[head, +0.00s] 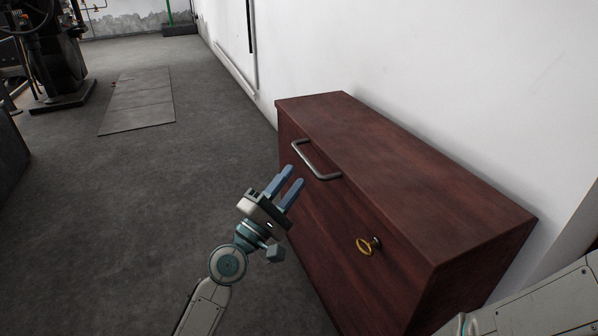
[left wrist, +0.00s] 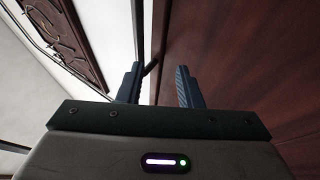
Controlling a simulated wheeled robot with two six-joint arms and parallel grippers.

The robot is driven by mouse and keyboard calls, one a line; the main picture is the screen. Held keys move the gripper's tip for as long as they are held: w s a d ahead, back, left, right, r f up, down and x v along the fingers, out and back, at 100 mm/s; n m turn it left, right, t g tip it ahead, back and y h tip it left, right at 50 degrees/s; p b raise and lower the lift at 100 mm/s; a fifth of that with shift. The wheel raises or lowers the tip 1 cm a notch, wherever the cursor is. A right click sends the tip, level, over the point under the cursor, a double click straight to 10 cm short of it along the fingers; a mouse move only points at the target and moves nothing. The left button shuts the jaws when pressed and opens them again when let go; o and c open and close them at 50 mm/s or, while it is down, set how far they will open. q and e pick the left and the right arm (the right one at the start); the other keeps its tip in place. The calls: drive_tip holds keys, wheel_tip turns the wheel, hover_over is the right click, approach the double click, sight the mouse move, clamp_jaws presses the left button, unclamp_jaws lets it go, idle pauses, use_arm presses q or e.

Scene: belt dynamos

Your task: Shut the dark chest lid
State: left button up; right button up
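The dark red-brown wooden chest (head: 352,235) stands against the white wall in the head view. Its top (head: 400,160) lies flat, with no open gap that I can see. A grey bar handle (head: 316,163) is on the upper front face, and a brass ring with a knob (head: 368,245) is lower down. My left gripper (head: 291,178) has its blue fingers apart, empty, in front of the chest just left of and below the handle. In the left wrist view its fingers (left wrist: 159,75) are also apart, beside a red-brown wooden surface (left wrist: 235,50). My right gripper is out of view.
The white wall (head: 400,70) runs along behind the chest. Grey floor (head: 140,200) is open to the left, with a flat plate (head: 140,100) on it. Dark machinery (head: 50,50) stands at the far left. My right arm crosses the lower right corner.

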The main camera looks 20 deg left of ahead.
use_arm(q)
drive_tip(key=b+v, duration=0.2)
drive_tip(key=v, duration=0.4)
drive_tip(key=shift+s, duration=0.4)
drive_tip(key=shift+r, duration=0.15)
